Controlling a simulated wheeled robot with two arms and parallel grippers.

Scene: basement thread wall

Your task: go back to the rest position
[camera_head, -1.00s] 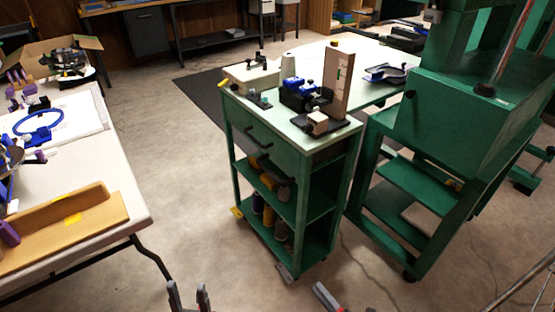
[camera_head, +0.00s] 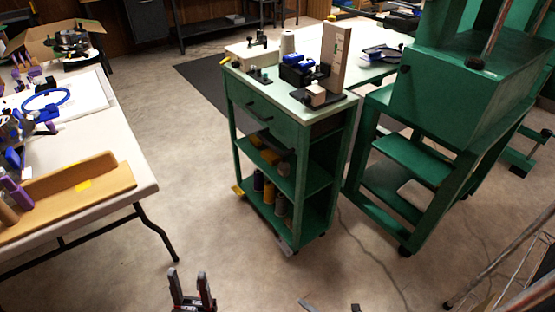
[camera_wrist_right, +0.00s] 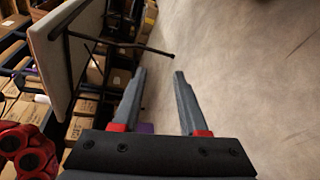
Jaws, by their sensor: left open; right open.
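My left gripper (camera_head: 189,275) shows at the bottom of the head view, left of centre. Its two dark fingers point up and stand apart with nothing between them, over bare floor. My right gripper (camera_head: 330,305) barely shows at the bottom edge, right of centre; only its fingertips are visible. In the right wrist view the right gripper (camera_wrist_right: 160,72) has two grey fingers with red bases, spread apart and empty, with floor beyond them.
A green wheeled cart (camera_head: 290,165) stands ahead with tools on top and spools on its shelves. A white table (camera_head: 135,165) is at left, and a large green machine (camera_head: 455,100) at right. Boxes (camera_wrist_right: 85,107) show left in the wrist view.

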